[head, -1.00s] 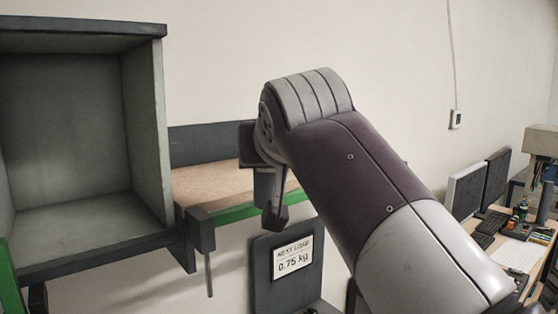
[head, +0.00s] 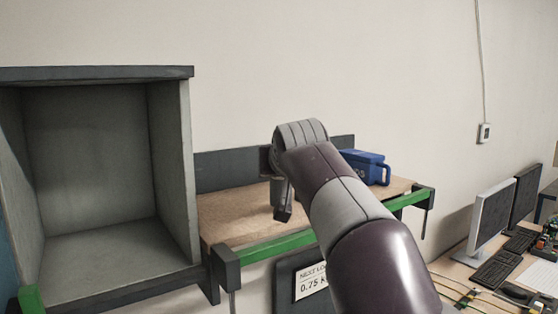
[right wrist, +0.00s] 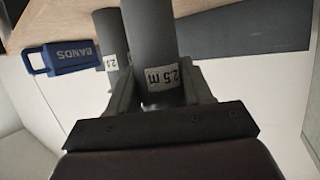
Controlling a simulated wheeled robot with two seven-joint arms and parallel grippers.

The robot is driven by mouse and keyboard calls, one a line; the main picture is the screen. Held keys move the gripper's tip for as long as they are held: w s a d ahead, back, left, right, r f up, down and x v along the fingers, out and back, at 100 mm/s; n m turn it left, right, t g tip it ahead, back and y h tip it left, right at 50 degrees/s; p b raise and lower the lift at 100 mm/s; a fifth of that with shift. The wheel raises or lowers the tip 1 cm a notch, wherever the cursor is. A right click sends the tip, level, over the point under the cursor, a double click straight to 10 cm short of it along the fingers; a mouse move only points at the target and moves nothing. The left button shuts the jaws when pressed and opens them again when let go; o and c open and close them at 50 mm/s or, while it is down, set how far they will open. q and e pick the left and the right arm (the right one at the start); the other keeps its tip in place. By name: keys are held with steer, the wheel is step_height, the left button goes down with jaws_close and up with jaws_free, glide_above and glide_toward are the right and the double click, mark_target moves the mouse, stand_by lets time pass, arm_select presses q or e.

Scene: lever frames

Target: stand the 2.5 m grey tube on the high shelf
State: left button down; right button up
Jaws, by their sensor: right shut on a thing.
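The grey tube (right wrist: 153,45), labelled "2.5 m", is between the fingers of my right gripper (right wrist: 160,95) in the right wrist view, and the gripper is shut on it. Its far end runs out of that picture. In the head view my right gripper (head: 283,205) is over the wooden shelf (head: 232,218) with the green front edge, and my arm covers part of it. I cannot make out the tube clearly there, nor whether it touches the shelf. My left gripper is not in view.
A second grey tube (right wrist: 106,35), with a label partly hidden, stands close beside the held one. A blue "BANDS" box (head: 372,166) sits on the shelf to the right. A grey open cabinet (head: 95,150) stands at the left. Monitors (head: 492,215) are at the lower right.

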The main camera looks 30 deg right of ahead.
steer(key=shift+w+d+r+p, duration=0.1)
steer(key=shift+w+r+p, duration=0.1)
steer(key=shift+w+p, duration=0.1)
steer(key=w+p, duration=0.1)
steer(key=w+d, duration=0.1)
steer(key=shift+w+p, duration=0.4)
steer(key=shift+w+d+f, duration=0.1)
steer(key=shift+f, duration=0.7)
steer(key=shift+s, duration=0.3)
steer(key=shift+w+f, duration=0.1)
steer(key=shift+f, duration=0.15)
steer(key=o, duration=1)
steer(key=shift+w+f, duration=0.1)
steer(key=shift+c, duration=0.2)
